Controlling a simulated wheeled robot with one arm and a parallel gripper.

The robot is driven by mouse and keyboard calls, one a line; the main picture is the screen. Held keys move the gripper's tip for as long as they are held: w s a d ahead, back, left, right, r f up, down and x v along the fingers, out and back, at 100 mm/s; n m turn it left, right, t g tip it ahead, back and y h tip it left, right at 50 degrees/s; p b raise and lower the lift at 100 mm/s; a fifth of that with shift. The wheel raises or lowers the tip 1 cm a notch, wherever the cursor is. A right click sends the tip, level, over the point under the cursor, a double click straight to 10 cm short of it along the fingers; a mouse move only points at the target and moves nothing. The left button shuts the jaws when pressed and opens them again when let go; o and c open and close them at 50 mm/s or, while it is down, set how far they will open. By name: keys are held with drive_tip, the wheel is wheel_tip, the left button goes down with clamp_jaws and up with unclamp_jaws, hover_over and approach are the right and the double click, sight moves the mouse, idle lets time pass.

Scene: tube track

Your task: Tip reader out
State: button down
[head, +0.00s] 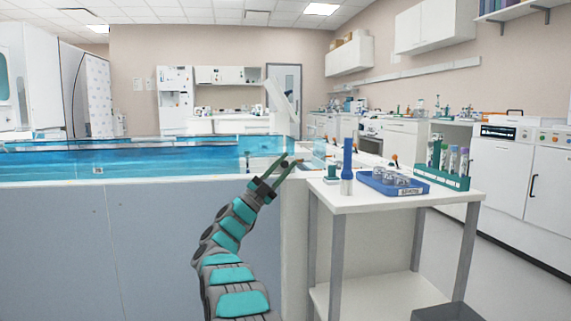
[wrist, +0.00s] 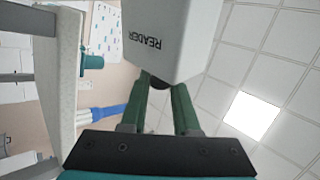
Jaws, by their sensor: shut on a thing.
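In the wrist view a white block lettered READER (wrist: 168,38) fills the top middle, its lettering upside down. My gripper (wrist: 158,92) has its two green fingers on either side of a dark part at the reader's near end, shut on it. In the head view my gripper (head: 283,169) is at the right end of the blue-topped tank, left of the white cart.
The white cart (head: 400,194) carries a blue tray (head: 393,184) of small jars, a blue upright tool (head: 347,160) and a green tube rack (head: 437,174). The long tank with blue liquid (head: 130,158) lies to the left. Open floor shows right of the cart.

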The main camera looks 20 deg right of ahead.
drive_tip(key=shift+s+f+m+g, duration=0.1)
drive_tip(key=shift+f+m+g, duration=0.2)
drive_tip(key=shift+m+g, duration=0.45)
drive_tip(key=shift+s+f+m+g, duration=0.15)
drive_tip(key=shift+f+m+g, duration=0.15)
drive_tip(key=shift+m+g, duration=0.45)
drive_tip(key=shift+s+f+m+g, duration=0.1)
drive_tip(key=shift+f+m+g, duration=0.2)
drive_tip(key=shift+m+g, duration=0.45)
drive_tip(key=shift+f+m+g, duration=0.1)
drive_tip(key=shift+m+g, duration=0.15)
drive_tip(key=shift+m, duration=0.1)
drive_tip(key=c, duration=0.7)
unclamp_jaws()
drive_tip(key=shift+o, duration=0.2)
drive_tip(key=shift+a, duration=0.1)
drive_tip(key=v, duration=0.7)
drive_tip(key=shift+a+f, duration=0.25)
drive_tip(key=shift+f, duration=0.05)
